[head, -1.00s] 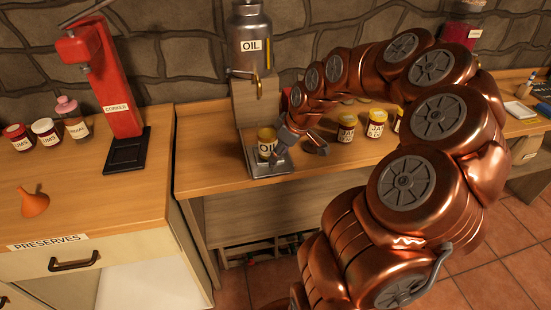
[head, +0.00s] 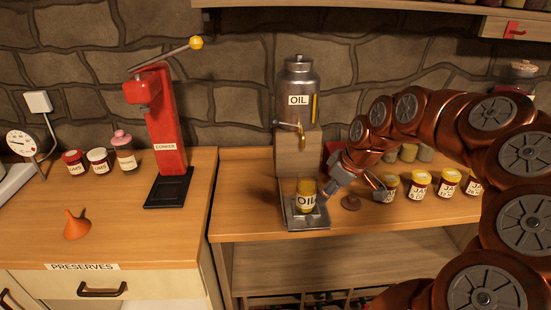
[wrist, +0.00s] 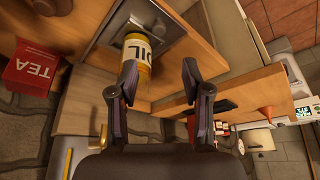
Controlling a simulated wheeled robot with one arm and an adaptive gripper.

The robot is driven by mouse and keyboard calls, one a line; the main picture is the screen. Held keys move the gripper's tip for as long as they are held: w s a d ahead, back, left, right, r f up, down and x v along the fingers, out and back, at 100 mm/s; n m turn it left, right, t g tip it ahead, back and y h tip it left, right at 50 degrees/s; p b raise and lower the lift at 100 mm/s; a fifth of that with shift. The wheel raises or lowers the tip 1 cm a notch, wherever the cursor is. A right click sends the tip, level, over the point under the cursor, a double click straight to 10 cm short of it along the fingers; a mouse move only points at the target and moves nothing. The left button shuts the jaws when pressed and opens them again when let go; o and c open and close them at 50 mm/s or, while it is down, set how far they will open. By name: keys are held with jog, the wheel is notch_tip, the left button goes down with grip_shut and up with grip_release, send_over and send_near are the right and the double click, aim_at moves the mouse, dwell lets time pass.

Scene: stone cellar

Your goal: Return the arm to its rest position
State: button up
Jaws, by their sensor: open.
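My gripper (head: 334,188) is open and empty, just to the right of the oil jar (head: 306,196) in the head view. The copper arm reaches in from the right edge. The oil jar stands upright on the metal drip tray (head: 291,222) below the oil dispenser's tap. In the wrist view my gripper (wrist: 160,76) has its two fingers spread wide. The oil jar (wrist: 137,57) shows there beyond the left finger, which covers part of it. I cannot tell the exact gap between finger and jar.
The oil dispenser (head: 300,98) stands behind the jar. A red corker (head: 165,130) and orange funnel (head: 76,226) stand left. A shelf (head: 400,5) hangs above.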

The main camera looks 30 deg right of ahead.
jog(key=s+a+r+g+p, duration=0.15)
jog(key=s+a, duration=0.25)
jog(key=a, duration=0.4)
jog(key=s+a+r+g+p, duration=0.15)
jog(key=s+a, duration=0.25)
jog(key=a, duration=0.4)
jog(key=s+a+m+g+h+p, duration=0.1)
jog(key=s+a+m, duration=0.1)
jog(key=s, duration=0.6)
jog(key=s+a+m+g+p, duration=0.1)
jog(key=s+a, duration=0.3)
jog(key=s, duration=0.4)
jog(key=shift+s+a+f+m+g+h, duration=0.15)
jog(key=shift+a+f+m+g+h, duration=0.25)
jog(key=shift+m, duration=0.3)
